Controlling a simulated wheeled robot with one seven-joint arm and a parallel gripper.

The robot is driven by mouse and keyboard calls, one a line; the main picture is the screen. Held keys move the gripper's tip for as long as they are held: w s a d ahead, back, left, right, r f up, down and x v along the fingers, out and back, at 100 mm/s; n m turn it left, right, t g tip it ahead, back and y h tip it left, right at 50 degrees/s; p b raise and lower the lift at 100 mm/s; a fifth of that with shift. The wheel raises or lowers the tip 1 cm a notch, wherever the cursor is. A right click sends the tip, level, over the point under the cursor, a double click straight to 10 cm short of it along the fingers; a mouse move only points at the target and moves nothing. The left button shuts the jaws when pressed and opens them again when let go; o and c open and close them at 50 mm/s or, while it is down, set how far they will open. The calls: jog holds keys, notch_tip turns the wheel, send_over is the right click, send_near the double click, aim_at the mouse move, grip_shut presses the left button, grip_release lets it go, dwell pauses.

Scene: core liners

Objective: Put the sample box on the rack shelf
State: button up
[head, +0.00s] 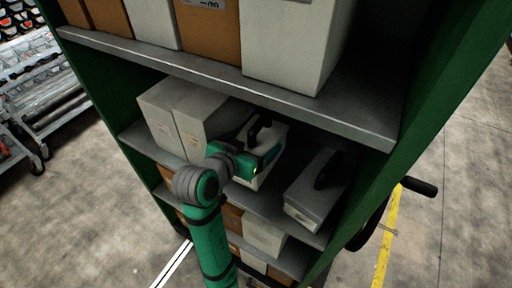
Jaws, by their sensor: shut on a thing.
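The sample box, a pale box with a black handle on top (278,132), is at the middle shelf of the green rack, partly covered by my gripper (262,158). My gripper is shut on this box, at its near side; the fingers' exact contact is hard to see. The rack shelf (268,204) is grey and runs below the box. The box's underside is hidden by my arm, so I cannot tell whether it rests on the shelf or hangs just above it.
Two pale boxes (182,120) stand left of the held box. Another pale box with a black handle (313,200) stands to the right, with a gap between. The upper shelf's grey edge (235,84) overhangs, with boxes on it. A green side panel (440,90) closes the right.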

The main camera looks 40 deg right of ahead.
jog(key=shift+f, duration=1.15)
jog(key=shift+f, duration=0.1)
jog(key=o, duration=1.8)
jog(key=shift+f, duration=0.1)
jog(key=shift+a+r, duration=0.2)
jog(key=shift+r, duration=0.05)
jog(key=v, duration=1.1)
jog(key=shift+s+a+r, duration=0.1)
jog(key=shift+s+a, duration=0.1)
jog(key=shift+s, duration=0.05)
jog(key=shift+w, duration=0.15)
